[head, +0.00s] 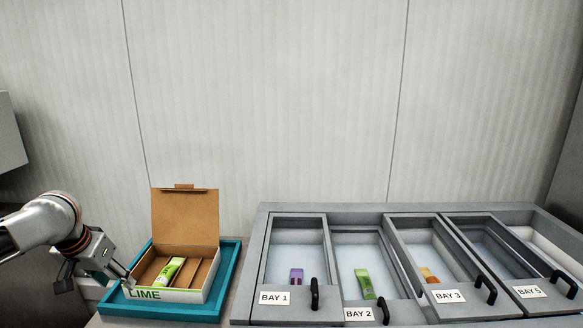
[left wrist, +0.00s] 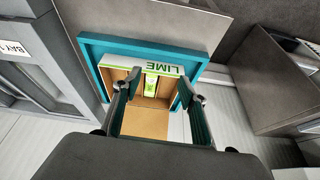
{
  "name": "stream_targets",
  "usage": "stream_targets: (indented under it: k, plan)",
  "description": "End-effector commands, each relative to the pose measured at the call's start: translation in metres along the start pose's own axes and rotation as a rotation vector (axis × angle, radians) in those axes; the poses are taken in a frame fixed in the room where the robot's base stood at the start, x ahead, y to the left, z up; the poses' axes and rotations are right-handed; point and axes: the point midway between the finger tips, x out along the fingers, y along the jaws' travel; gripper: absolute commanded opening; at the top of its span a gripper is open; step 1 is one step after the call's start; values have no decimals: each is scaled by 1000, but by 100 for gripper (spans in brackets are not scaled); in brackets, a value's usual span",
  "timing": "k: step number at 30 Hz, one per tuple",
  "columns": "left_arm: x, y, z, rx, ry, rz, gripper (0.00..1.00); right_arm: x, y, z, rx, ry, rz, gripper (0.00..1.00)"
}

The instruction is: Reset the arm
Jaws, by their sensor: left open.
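My left gripper (head: 122,279) is at the left side of an open cardboard box (head: 185,220) marked LIME. In the left wrist view my left gripper (left wrist: 153,97) has its two fingers spread wide apart, with nothing between the tips. The box (left wrist: 142,124) shows beyond the fingers there. A green lolly pack (head: 171,271) lies in the box, in one of its divided slots; it also shows in the left wrist view (left wrist: 151,82). The box lid stands up at the back. I cannot tell whether a finger touches the box. My right gripper is not in view.
The box sits in a teal tray (head: 229,277). To the right is a grey freezer unit (head: 262,225) with labelled bays. Bay 1 holds a purple pack (head: 296,275), bay 2 a green pack (head: 364,284), bay 3 an orange pack (head: 428,275). Black handles stick up at the front.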

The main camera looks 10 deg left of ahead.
Motion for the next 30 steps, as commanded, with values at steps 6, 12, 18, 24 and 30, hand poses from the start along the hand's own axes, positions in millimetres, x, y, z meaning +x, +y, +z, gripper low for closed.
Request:
stream_targets:
  k: [6, 12, 18, 24, 30]
  plan:
    - [47, 65, 24, 230, 28, 29, 42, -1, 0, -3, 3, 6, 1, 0]
    - [82, 132, 55, 447, 100, 60, 42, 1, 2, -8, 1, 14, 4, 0]
    - [102, 197, 97, 629, 215, 75, 42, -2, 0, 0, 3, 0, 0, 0]
    - [103, 223, 140, 709, 304, 18, 42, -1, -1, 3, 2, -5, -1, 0]
    - [93, 204, 186, 727, 310, -121, 42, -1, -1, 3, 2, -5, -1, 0]
